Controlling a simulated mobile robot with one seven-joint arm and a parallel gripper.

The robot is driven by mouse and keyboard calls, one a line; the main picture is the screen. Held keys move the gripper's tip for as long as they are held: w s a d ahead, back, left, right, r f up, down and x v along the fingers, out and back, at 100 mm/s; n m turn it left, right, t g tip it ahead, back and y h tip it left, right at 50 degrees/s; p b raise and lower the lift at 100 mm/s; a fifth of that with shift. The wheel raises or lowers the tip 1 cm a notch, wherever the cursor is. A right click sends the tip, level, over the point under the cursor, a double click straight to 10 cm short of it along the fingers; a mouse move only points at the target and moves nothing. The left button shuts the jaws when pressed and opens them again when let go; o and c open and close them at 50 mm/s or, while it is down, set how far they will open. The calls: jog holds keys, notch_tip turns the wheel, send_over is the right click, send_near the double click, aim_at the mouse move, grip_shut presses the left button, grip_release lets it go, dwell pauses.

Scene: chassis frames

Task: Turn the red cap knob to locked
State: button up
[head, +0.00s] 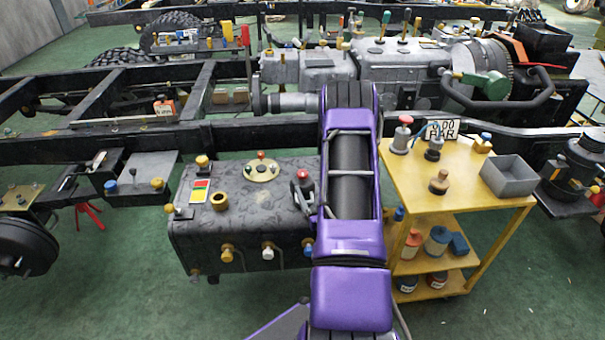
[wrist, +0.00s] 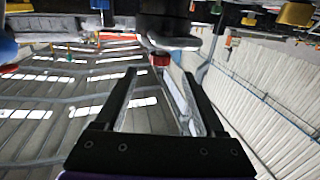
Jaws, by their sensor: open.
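In the wrist view a small red cap (wrist: 160,59) shows beneath a dark, rounded body with a grey rim. That view looks upside down, with the roof filling its lower part. My gripper (wrist: 160,73) is open, and the red cap appears between its two black fingertips, with no clear contact. In the head view a red-capped knob (head: 303,174) stands on the dark tank's right side, close beside my purple arm. I cannot tell for sure that it is the same one.
The dark tank (head: 205,240) carries several other knobs and a filler cap. A yellow cart (head: 395,170) at the right holds another red-topped knob (head: 406,120) and a grey bin (head: 509,175). Black frame rails (head: 225,137) run behind. Green floor (head: 90,300) is clear at lower left.

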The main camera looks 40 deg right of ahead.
aim_at(304, 177)
jog(key=x, duration=0.8)
jog(key=shift+w, duration=0.1)
grip_shut()
